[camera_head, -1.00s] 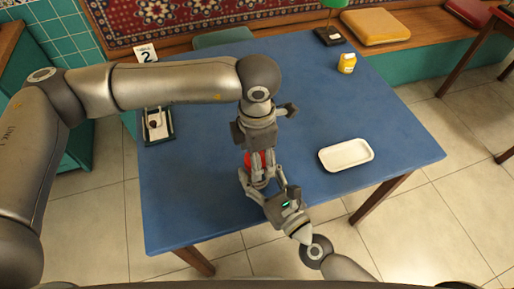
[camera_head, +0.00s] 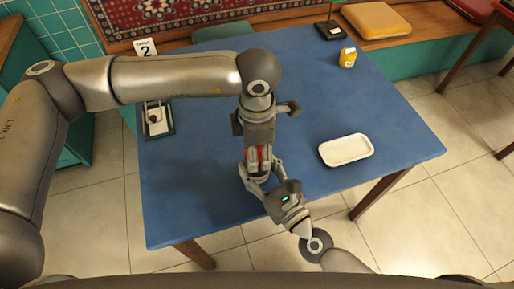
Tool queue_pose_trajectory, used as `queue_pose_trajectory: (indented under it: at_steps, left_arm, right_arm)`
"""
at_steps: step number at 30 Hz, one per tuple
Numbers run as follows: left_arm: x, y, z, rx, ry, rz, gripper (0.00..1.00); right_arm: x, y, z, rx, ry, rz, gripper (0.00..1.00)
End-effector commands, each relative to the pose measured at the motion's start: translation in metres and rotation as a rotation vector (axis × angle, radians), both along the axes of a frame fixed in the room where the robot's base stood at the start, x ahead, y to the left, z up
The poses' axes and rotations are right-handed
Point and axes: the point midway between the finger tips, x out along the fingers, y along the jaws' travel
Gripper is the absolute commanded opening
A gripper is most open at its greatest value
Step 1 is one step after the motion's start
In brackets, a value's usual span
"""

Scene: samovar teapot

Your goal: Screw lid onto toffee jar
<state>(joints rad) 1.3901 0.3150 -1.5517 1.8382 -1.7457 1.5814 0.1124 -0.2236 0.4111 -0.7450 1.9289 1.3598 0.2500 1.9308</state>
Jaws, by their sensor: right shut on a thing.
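A red part (camera_head: 259,154), which looks like the toffee jar's lid, shows as a narrow strip near the front middle of the blue table. The jar body is mostly hidden by my grippers. My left gripper (camera_head: 257,170) points down from above, with its fingers at the red part. Whether they press on it cannot be told. My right gripper (camera_head: 257,180) reaches in from the front edge and is shut around the jar, just below the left fingers.
A white tray (camera_head: 346,150) lies to the right on the blue table (camera_head: 205,190). A yellow bottle (camera_head: 347,57) and a dark lamp base (camera_head: 328,33) stand at the back right. A small dark tray (camera_head: 157,119) and a table-number card (camera_head: 145,49) are at left.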

Motion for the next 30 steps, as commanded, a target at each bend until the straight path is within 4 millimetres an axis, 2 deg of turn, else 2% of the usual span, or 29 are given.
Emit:
queue_pose_trajectory:
  at_steps: [1,5,17,20,30]
  left_arm:
    - [0.0,0.0,0.0,0.0,0.0,0.001,0.56]
    - [0.0,0.0,0.0,0.0,0.0,0.001,0.73]
    - [0.0,0.0,0.005,-0.001,-0.001,0.002,0.74]
    - [0.001,-0.001,0.017,-0.002,-0.003,0.002,0.74]
    - [0.001,-0.001,0.087,-0.001,-0.004,0.002,0.74]
  right_arm:
    - [0.0,0.0,0.0,0.0,0.0,0.0,0.0]
    - [0.0,0.0,0.0,0.0,0.0,0.0,0.0]
    - [0.0,0.0,0.0,0.0,0.0,0.0,0.0]
    - [0.0,0.0,0.0,0.0,0.0,0.0,0.0]
    - [0.0,0.0,0.0,0.0,0.0,0.0,0.0]
